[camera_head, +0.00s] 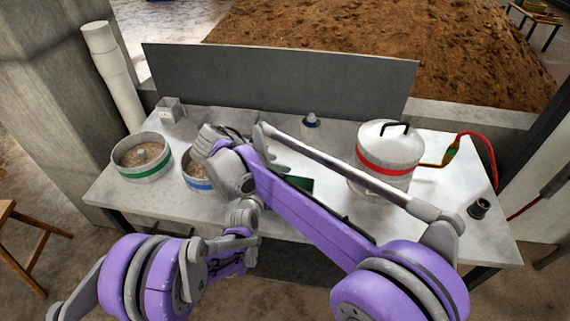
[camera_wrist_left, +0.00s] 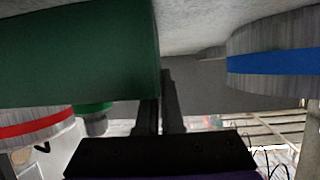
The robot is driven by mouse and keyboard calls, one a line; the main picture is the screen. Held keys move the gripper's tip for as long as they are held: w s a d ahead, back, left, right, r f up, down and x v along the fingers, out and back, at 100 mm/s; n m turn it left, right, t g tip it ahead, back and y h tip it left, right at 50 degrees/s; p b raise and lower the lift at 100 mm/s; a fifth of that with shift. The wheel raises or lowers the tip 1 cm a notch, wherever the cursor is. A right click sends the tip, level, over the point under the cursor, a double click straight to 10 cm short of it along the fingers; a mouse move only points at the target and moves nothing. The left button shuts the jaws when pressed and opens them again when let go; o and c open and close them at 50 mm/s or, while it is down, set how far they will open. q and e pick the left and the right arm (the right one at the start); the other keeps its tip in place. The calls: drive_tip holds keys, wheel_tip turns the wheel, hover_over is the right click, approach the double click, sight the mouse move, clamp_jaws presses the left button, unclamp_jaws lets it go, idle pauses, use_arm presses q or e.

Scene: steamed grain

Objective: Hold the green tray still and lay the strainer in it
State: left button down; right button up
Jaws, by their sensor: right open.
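The green tray (camera_head: 300,183) shows only as a small dark green patch behind my right arm in the head view. In the left wrist view its green wall (camera_wrist_left: 80,50) fills the upper left. My right gripper (camera_head: 210,142) is open, above and behind the blue-banded pot. I cannot make out the strainer; the arms hide that part of the table.
The blue-banded pot (camera_head: 198,184) and a green-banded pot of grain (camera_head: 142,171) stand at left. A red-banded lidded pot (camera_head: 385,160) with a hose stands at right.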

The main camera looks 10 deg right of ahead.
use_arm(q)
drive_tip(key=c, duration=1)
unclamp_jaws()
